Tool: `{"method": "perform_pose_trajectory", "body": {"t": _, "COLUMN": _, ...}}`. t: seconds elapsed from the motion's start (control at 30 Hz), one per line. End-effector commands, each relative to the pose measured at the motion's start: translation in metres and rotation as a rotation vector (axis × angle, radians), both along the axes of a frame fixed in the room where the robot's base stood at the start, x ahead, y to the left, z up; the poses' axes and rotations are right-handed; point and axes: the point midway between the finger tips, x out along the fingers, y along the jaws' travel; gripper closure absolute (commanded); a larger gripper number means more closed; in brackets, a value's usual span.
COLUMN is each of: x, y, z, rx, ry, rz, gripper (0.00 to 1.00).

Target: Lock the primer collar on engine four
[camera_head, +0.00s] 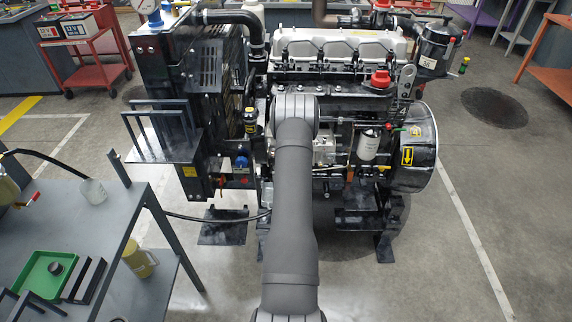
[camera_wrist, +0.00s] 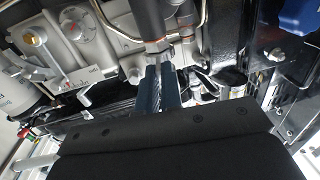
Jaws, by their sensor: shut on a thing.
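The engine (camera_head: 335,50) stands straight ahead in the head view, with a grey top cover and dark block; I cannot read a number four on it. My arm crosses in front of it and hides my gripper in that view. In the wrist view my gripper (camera_wrist: 160,66) points up at the engine's side. Its two blue-grey fingers are shut on a small ridged metal collar (camera_wrist: 157,48), likely the primer collar. The collar sits at the lower end of a dark upright cylinder (camera_wrist: 150,20). The fingers partly hide the collar, and I cannot tell whether it is locked.
Thin metal pipes (camera_wrist: 120,36) run close beside the collar. A grey bench (camera_head: 120,260) with a green tray (camera_head: 30,283) stands at the left.

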Motion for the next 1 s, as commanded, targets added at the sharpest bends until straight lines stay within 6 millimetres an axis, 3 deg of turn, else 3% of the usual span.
{"method": "perform_pose_trajectory", "body": {"t": 0.37, "x": -0.001, "y": 0.007, "z": 0.000, "rx": 0.002, "ry": 0.000, "rz": -0.087, "gripper": 1.00}}
{"method": "perform_pose_trajectory", "body": {"t": 1.0, "x": 0.007, "y": 0.038, "z": 0.000, "rx": 0.003, "ry": -0.002, "rz": -0.577, "gripper": 1.00}}
